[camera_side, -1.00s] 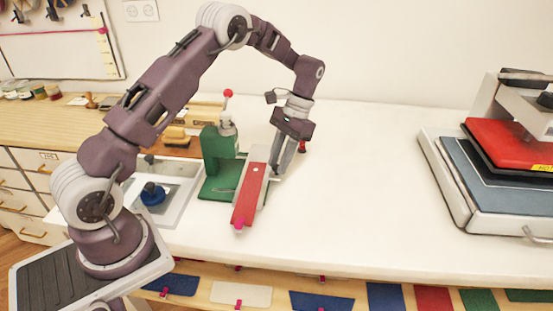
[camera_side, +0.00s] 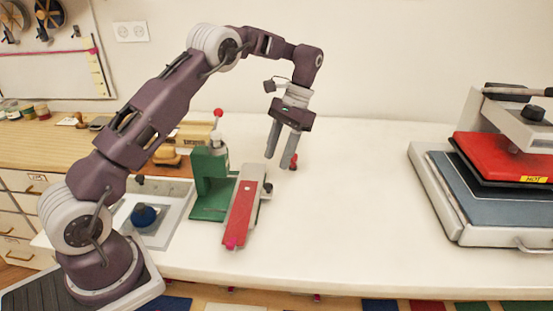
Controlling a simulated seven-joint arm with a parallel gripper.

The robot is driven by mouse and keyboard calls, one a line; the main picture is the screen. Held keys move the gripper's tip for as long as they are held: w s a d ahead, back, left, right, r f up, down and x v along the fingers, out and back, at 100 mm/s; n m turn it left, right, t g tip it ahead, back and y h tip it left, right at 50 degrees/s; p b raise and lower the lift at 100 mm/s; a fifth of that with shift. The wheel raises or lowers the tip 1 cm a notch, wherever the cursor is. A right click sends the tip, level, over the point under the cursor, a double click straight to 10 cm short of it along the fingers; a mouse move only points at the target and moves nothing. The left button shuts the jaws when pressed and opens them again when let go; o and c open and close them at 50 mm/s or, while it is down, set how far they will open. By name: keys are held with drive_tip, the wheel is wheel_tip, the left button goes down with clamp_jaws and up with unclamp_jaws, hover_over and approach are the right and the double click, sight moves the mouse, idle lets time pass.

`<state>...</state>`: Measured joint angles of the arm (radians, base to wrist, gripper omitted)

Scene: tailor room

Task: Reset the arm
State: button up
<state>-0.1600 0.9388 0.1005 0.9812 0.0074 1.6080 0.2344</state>
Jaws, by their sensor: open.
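My gripper (camera_side: 281,163) hangs above the white table (camera_side: 350,215), its two grey fingers pointing down and apart, with nothing between them. A red and grey tool with a pink tip (camera_side: 242,213) lies on the table below and left of the gripper, apart from it. A green press with a red ball on its lever (camera_side: 209,176) stands just left of that tool. A small red item (camera_side: 293,160) shows beside the right finger, partly hidden by it.
A heat press with a red top plate (camera_side: 505,158) stands at the right. A tray with a blue round item (camera_side: 144,215) sits at the left. The table between gripper and heat press is clear.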

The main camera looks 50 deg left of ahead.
drive_tip(key=s+d+r+t, duration=0.3)
drive_tip(key=s+r, duration=0.4)
drive_tip(key=r, duration=0.1)
drive_tip(key=s+d+r+t, duration=0.35)
drive_tip(key=s+r, duration=0.25)
drive_tip(key=r, duration=0.3)
drive_tip(key=s+d+f+t, duration=0.1)
drive_tip(key=s+d+t, duration=0.1)
drive_tip(key=s, duration=0.6)
drive_tip(key=s+d+f+t, duration=0.1)
drive_tip(key=s+d+f, duration=0.1)
drive_tip(key=s, duration=0.5)
drive_tip(key=shift+s+t, duration=0.35)
